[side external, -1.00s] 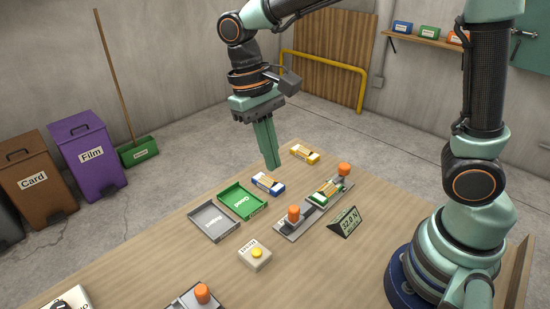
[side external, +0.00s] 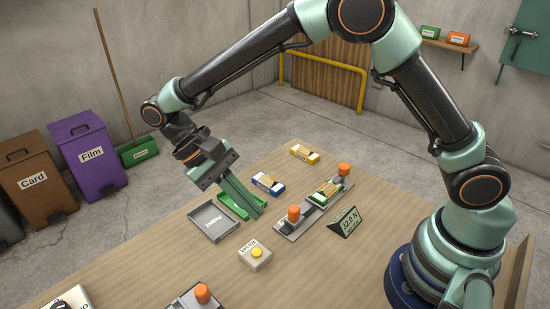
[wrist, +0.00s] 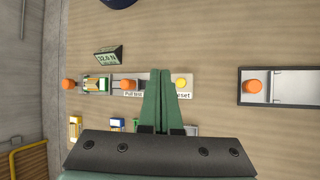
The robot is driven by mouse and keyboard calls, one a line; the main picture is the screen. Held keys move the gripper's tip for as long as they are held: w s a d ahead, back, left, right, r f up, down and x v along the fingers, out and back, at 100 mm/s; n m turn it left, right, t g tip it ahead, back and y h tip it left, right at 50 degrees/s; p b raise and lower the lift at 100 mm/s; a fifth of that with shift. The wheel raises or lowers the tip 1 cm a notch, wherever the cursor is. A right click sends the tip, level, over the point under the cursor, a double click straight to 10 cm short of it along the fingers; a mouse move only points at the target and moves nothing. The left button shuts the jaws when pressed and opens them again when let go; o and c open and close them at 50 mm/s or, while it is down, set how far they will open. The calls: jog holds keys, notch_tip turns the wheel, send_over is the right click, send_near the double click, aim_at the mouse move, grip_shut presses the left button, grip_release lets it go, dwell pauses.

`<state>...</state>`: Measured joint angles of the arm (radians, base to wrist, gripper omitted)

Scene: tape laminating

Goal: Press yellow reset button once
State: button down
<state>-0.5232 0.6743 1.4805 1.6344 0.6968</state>
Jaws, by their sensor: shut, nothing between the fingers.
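The yellow reset button (side external: 256,253) sits on a small pale box (side external: 251,263) on the table, in front of the trays. In the wrist view the yellow button (wrist: 181,83) shows just right of my fingertips, and the fingers cover part of the box's label. My gripper (side external: 259,211) is shut and empty, with its green fingers tilted down and to the right, above the table behind the button box. In the wrist view my gripper (wrist: 162,72) shows its two fingers side by side. The fingertips look apart from the button.
A grey tray (side external: 207,235) and a green tray, partly hidden by my fingers, lie behind the box. A pull-test fixture with orange knobs (side external: 293,213) and a force display (side external: 346,222) stand to the right. Another orange-knobbed fixture (side external: 202,294) is at the front.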

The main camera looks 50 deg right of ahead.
aim_at(254, 249)
jog(key=shift+f, duration=4.4)
jog(key=shift+f, duration=0.2)
jog(key=shift+d+f, duration=0.1)
jog(key=shift+f, duration=0.15)
jog(key=shift+f, duration=0.45)
jog(key=shift+r, duration=0.9)
jog(key=shift+r, duration=2.5)
